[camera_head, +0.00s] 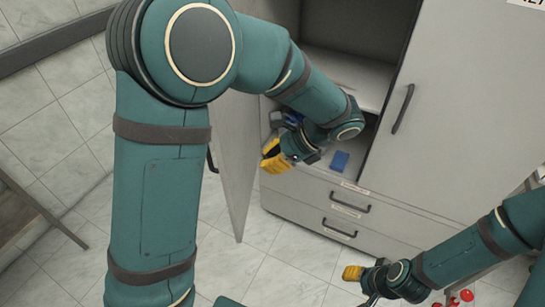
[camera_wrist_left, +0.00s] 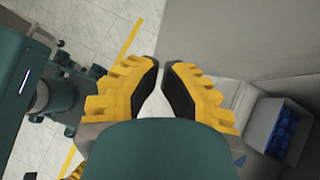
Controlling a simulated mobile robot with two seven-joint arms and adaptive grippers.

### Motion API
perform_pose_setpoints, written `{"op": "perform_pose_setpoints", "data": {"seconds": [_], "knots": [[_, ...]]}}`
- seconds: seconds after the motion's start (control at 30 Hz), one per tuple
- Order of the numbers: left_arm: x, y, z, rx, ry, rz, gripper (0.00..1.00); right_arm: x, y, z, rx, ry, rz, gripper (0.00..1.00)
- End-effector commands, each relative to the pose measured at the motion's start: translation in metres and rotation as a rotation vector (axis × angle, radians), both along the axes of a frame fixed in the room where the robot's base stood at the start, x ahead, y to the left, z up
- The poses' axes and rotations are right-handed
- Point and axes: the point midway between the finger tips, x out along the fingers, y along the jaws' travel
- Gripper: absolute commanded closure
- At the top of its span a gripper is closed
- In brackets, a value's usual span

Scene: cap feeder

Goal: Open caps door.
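The grey cabinet door (camera_head: 236,165) stands swung outward on the left, its dark handle (camera_head: 211,160) showing beside my arm. The compartment behind it is exposed. My left gripper (camera_head: 270,157) is at the front of that opening, on the inner side of the door. In the left wrist view its yellow fingers (camera_wrist_left: 160,68) are a little apart, with floor showing between them and nothing held. A grey panel (camera_wrist_left: 240,40) lies close to the right of the fingers. My right gripper (camera_head: 352,273) is low, away from the door; its finger gap cannot be made out.
A light box of blue caps (camera_wrist_left: 280,130) shows in the left wrist view. A blue item (camera_head: 340,160) lies in the lower compartment. The right cabinet door (camera_head: 455,110) is closed, with drawers (camera_head: 345,215) below. Red items (camera_head: 465,296) are at lower right. Tiled floor is clear in front.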

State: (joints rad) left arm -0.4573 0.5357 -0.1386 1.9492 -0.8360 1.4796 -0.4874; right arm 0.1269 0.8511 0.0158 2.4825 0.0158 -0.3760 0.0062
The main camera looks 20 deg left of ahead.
Motion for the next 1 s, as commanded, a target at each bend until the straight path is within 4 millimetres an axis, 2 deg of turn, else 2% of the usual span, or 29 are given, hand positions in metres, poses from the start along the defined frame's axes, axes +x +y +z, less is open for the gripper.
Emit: {"op": "perform_pose_setpoints", "data": {"seconds": [0.33, 0.43, 0.6, 1.0], "knots": [[-0.014, 0.047, -0.05, -0.002, 0.002, 0.002, 1.0, -0.003, 0.0, -0.011, 0.002, 0.008, 0.005, 0.53], [-0.018, 0.062, -0.046, -0.002, -0.001, 0.004, 1.0, -0.004, 0.0, -0.01, 0.002, 0.008, 0.005, 0.53], [-0.022, 0.077, -0.046, -0.003, -0.001, 0.001, 1.0, -0.004, 0.0, -0.011, 0.002, 0.008, 0.006, 0.53], [-0.023, 0.082, -0.046, -0.002, -0.001, 0.001, 1.0, -0.004, 0.0, -0.011, 0.002, 0.008, 0.006, 0.53]]}}
